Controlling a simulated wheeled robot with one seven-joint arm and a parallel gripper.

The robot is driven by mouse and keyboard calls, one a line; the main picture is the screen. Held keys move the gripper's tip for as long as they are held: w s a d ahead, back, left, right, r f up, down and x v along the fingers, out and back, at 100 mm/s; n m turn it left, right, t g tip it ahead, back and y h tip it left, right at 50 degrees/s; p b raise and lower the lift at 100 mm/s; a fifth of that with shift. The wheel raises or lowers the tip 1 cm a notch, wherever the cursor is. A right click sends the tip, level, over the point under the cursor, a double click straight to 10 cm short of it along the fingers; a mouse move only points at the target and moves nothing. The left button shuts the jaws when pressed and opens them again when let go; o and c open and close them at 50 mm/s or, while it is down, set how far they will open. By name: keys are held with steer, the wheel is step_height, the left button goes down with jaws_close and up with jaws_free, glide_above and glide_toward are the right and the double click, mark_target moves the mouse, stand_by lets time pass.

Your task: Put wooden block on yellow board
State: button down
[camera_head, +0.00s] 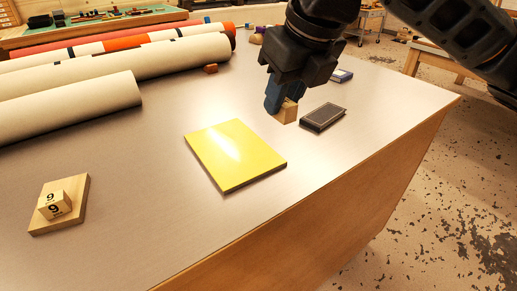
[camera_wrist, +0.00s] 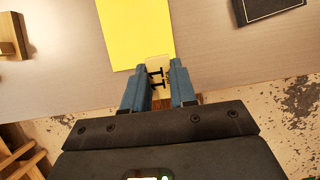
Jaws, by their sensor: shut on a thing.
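The wooden block (camera_head: 288,113) is light tan and shows at the blue fingertips of my gripper (camera_head: 278,104) in the head view. My gripper is shut on it, and the fingers hide part of it. In the wrist view, a pale patch of the block (camera_wrist: 159,63) shows between the blue fingers (camera_wrist: 158,78). The yellow board (camera_head: 235,154) lies flat on the table, left of and nearer than my gripper in the head view. It also shows in the wrist view (camera_wrist: 135,32), with its top bare. I cannot tell how high the block is above the table.
A dark flat box (camera_head: 323,117) lies close to the right of my gripper. A wooden board (camera_head: 78,213) with a small block marked 9 (camera_head: 55,206) is at the front left. Long rolls (camera_head: 70,105) lie at the back left. Table around the yellow board is clear.

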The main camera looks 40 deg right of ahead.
steer(key=shift+w+a+f, duration=0.1)
steer(key=shift+w+f, duration=0.1)
steer(key=shift+f, duration=0.05)
steer(key=w+a+f, duration=0.1)
steer(key=w+f, duration=0.1)
steer(key=w, duration=0.1)
steer(key=w+a+f, duration=0.1)
steer(key=w+f, duration=0.1)
steer(key=w, duration=0.1)
steer(key=w+a+f, duration=0.2)
steer(key=w, duration=0.2)
steer(key=shift+f, duration=2.25)
steer(key=c, duration=0.8)
jaws_free()
steer(key=shift+s+r, duration=0.1)
steer(key=shift+r, duration=0.05)
steer(key=v, duration=1.1)
steer(key=shift+s+r+p, duration=0.1)
steer(key=shift+r+p, duration=0.3)
